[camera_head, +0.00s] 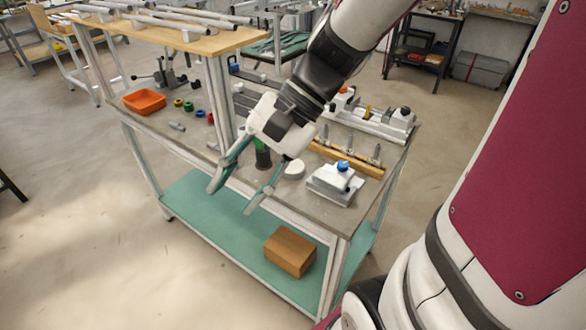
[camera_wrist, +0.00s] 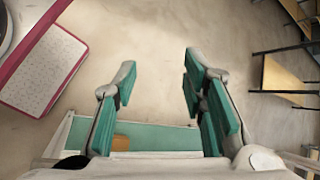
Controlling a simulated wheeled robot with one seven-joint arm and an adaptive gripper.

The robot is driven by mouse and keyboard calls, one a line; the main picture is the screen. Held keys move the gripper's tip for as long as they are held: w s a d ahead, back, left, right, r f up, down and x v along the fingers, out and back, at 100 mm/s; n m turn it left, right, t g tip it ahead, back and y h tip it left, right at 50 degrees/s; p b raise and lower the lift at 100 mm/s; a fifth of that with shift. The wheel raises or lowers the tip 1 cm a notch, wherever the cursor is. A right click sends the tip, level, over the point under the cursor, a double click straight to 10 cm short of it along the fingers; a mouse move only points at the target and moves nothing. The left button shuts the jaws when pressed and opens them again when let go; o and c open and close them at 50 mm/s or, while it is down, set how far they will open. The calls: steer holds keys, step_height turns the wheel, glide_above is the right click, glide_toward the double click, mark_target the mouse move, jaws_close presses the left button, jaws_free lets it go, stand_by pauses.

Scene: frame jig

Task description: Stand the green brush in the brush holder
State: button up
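My gripper (camera_head: 231,200) is open and empty, hanging over the front edge of the workbench (camera_head: 316,213). The wrist view also shows its green-padded fingers spread (camera_wrist: 158,72) with bare floor beyond them. A dark green upright cylinder (camera_head: 262,157) stands on the bench just behind the fingers, partly covered by the gripper. I cannot tell whether it is the brush, the holder or both. No other green brush can be made out, and the gripper hides part of the bench top.
A white disc (camera_head: 293,169) and a grey fixture with a blue knob (camera_head: 336,181) are right of the gripper. A bench post (camera_head: 220,100) rises left.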

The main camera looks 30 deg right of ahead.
steer(key=s+d+r+n+t+h, duration=0.4)
steer(key=n+h, duration=0.4)
steer(key=n, duration=0.2)
steer(key=shift+s+d+h, duration=0.3)
steer(key=shift+s+d, duration=0.5)
steer(key=shift+s, duration=0.55)
